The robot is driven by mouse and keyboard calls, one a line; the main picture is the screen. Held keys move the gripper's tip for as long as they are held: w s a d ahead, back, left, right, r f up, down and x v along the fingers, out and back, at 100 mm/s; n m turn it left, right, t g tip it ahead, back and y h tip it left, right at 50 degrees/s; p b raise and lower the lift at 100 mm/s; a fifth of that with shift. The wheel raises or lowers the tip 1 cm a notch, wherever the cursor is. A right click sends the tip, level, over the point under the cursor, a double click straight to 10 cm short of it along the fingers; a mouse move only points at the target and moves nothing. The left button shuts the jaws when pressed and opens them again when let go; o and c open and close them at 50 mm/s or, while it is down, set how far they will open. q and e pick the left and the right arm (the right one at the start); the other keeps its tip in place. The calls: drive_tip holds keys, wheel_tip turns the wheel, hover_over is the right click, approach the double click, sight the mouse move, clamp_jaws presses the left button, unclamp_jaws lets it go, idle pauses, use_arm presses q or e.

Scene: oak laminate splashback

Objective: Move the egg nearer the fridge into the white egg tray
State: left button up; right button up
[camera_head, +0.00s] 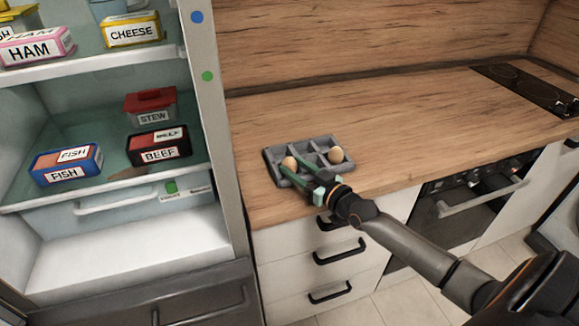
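A grey egg tray (314,143) with several square compartments lies on the wooden counter near its front left corner. One brown egg (290,162) is at the tray's front left, on the fridge side. A second brown egg (336,155) sits in a compartment on the right. My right gripper (289,167) reaches in from the lower right, its green fingertips at either side of the egg nearer the fridge. Whether the fingers touch that egg is too small to tell. No white egg tray shows. My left gripper is not in view.
The open fridge on the left holds a ham box (37,48), cheese box (132,30), stew container (151,105), beef box (158,146) and fish box (66,165). A dark hob (530,88) is at the right. The counter between tray and hob is clear.

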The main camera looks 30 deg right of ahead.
clamp_jaws()
idle(0.3)
